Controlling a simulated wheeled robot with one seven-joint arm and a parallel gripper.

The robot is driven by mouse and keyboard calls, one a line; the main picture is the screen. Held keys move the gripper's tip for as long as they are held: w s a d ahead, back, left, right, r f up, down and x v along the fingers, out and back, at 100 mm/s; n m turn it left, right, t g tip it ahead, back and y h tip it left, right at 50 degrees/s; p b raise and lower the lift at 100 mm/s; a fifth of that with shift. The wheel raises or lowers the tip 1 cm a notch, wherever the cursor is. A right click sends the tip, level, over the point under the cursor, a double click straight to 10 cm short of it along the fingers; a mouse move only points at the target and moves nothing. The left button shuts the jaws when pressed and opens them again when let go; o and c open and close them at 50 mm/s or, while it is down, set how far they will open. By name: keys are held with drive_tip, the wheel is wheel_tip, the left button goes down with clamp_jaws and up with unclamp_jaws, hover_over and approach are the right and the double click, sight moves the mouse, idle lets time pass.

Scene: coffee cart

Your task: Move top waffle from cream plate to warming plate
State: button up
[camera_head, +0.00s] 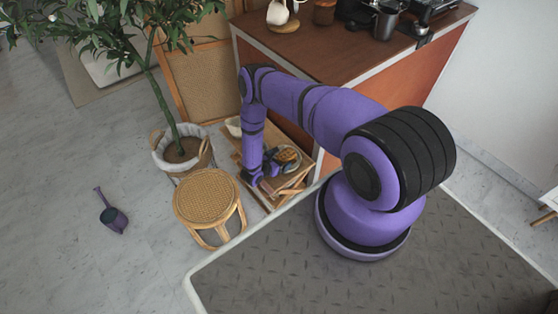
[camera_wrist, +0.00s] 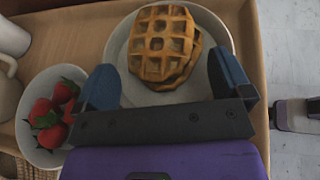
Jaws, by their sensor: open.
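In the wrist view, two golden-brown waffles lie stacked; the top waffle (camera_wrist: 163,45) overlaps the lower waffle (camera_wrist: 192,62), which shows at its right edge. They rest on a round cream plate (camera_wrist: 116,45). My gripper (camera_wrist: 165,82) is open and empty, its blue fingers spread wide at the near left and right of the plate. Whether the fingers touch the plate is unclear. In the head view the top waffle (camera_head: 288,155) is small, and my gripper (camera_head: 253,178) is beside it, partly hidden by my arm. I cannot make out a warming plate.
A bowl of strawberries (camera_wrist: 28,131) stands left of the plate on a wooden surface (camera_wrist: 75,35). In the head view, a brown-topped cart (camera_head: 290,45) rises behind. A woven stool (camera_head: 207,195) and a potted plant (camera_head: 180,150) stand left. A scoop-like tool (camera_head: 113,218) lies on open floor.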

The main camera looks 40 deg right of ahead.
drive_tip(key=shift+a, duration=0.3)
drive_tip(key=v, duration=1)
drive_tip(key=shift+s+a, duration=0.15)
